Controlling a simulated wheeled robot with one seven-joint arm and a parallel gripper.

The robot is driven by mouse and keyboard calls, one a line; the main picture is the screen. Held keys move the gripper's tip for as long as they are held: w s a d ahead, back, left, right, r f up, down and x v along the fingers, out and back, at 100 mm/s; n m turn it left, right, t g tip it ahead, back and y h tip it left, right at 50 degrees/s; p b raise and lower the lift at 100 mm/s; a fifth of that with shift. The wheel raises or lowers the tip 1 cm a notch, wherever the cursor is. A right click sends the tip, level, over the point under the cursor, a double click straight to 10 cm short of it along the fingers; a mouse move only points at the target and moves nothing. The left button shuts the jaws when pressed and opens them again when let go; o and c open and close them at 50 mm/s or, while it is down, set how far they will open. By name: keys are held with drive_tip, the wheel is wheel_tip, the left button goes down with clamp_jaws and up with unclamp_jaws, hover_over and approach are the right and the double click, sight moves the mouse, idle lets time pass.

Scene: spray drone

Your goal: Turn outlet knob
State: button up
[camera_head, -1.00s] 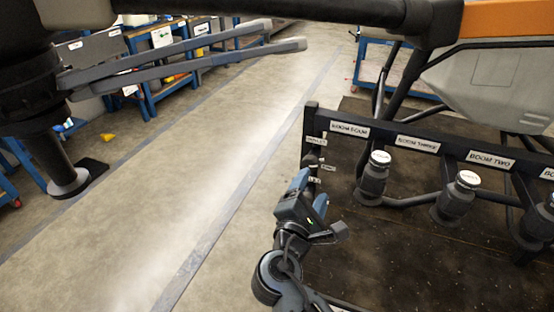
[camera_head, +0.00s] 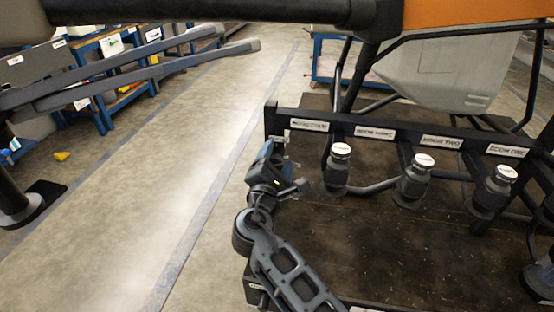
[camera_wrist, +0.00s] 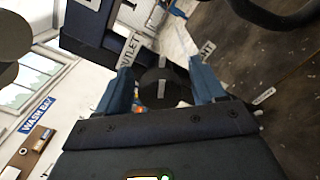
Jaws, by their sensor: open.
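The outlet knob (camera_wrist: 152,87) is black and round with a pale mark. In the wrist view it sits between my gripper's two blue fingers (camera_wrist: 160,76), beside a tilted label ending in "UTLET" (camera_wrist: 131,49). A finger stands on each side of the knob, apart from each other; I cannot tell whether either touches it. In the head view my gripper (camera_head: 286,162) is at the left end of the black labelled rail (camera_head: 455,131), and the knob is hidden behind it.
Several dark bottle-like fittings with white caps, one nearest my gripper (camera_head: 337,172), hang along the rail to the right. Black drone tubes surround the grey tank (camera_head: 440,75). Bare floor (camera_head: 150,190) is free at left.

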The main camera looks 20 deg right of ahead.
drive_tip(key=c, duration=1)
drive_tip(key=shift+f+m+b, duration=0.1)
drive_tip(key=shift+m+b, duration=0.2)
drive_tip(key=shift+b, duration=0.1)
drive_tip(key=shift+f+m+b, duration=0.2)
drive_tip(key=shift+m+b, duration=0.7)
drive_tip(key=shift+b, duration=0.15)
drive_tip(key=m+b, duration=0.2)
drive_tip(key=shift+m+b, duration=0.3)
drive_tip(key=shift+b, duration=0.1)
drive_tip(key=m+b, duration=0.3)
drive_tip(key=shift+d+f, duration=0.1)
drive_tip(key=shift+m+b, duration=1.2)
drive_tip(key=shift+m, duration=0.1)
